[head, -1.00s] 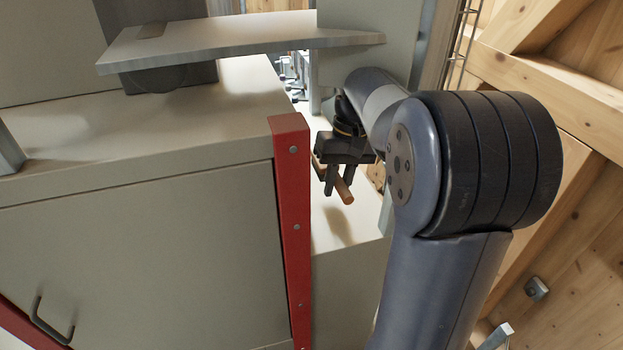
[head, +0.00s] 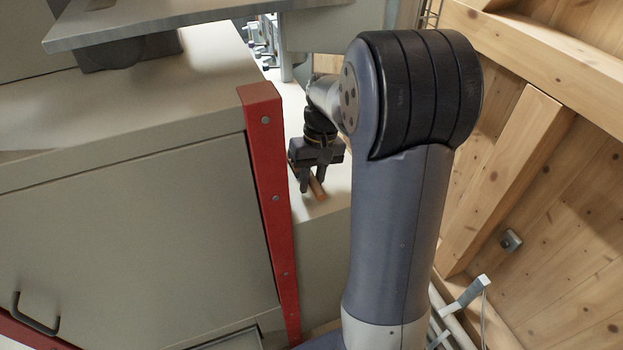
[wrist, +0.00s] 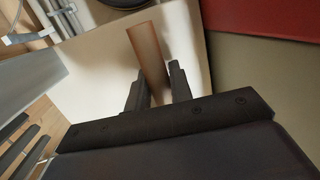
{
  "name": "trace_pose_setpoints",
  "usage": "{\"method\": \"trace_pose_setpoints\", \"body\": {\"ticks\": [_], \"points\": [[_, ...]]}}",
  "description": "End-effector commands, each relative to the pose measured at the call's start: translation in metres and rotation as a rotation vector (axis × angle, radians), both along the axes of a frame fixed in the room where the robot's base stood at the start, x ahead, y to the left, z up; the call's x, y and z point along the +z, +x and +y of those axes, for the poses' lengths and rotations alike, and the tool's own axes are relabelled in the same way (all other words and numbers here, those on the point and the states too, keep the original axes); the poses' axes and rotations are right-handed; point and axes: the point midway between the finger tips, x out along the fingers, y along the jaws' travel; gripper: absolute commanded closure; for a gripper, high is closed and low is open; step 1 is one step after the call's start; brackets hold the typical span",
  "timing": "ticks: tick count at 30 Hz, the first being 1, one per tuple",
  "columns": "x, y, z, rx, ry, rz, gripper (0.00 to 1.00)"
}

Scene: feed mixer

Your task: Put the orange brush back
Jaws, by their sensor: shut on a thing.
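The orange brush shows as a brownish-orange handle (wrist: 149,52) between the fingers in the wrist view. Its end also shows in the head view (head: 318,188), pointing down and to the right. My gripper (head: 311,183) is shut on it, and its fingers show in the wrist view (wrist: 158,88). The gripper is over a pale ledge (head: 310,209) just right of a red post. Whether the brush touches the ledge cannot be told. The bristle end is hidden.
The red post (head: 269,200) and the beige cabinet (head: 130,240) stand close left of my gripper. A grey plate (head: 180,25) juts out above the cabinet top. Wooden wall beams (head: 510,170) are on the right. Small metal fittings (head: 262,45) sit behind.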

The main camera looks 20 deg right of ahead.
Motion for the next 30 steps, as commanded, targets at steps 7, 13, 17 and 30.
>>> {"method": "trace_pose_setpoints", "body": {"ticks": [7,13,17,30], "points": [[-0.003,0.000,0.000,0.000,0.000,0.000,0.78],[-0.002,0.000,0.000,0.000,0.000,0.000,0.62],[-0.002,0.000,0.000,0.000,0.000,0.000,0.57],[0.032,0.005,-0.007,-0.001,-0.001,-0.007,0.57]]}}
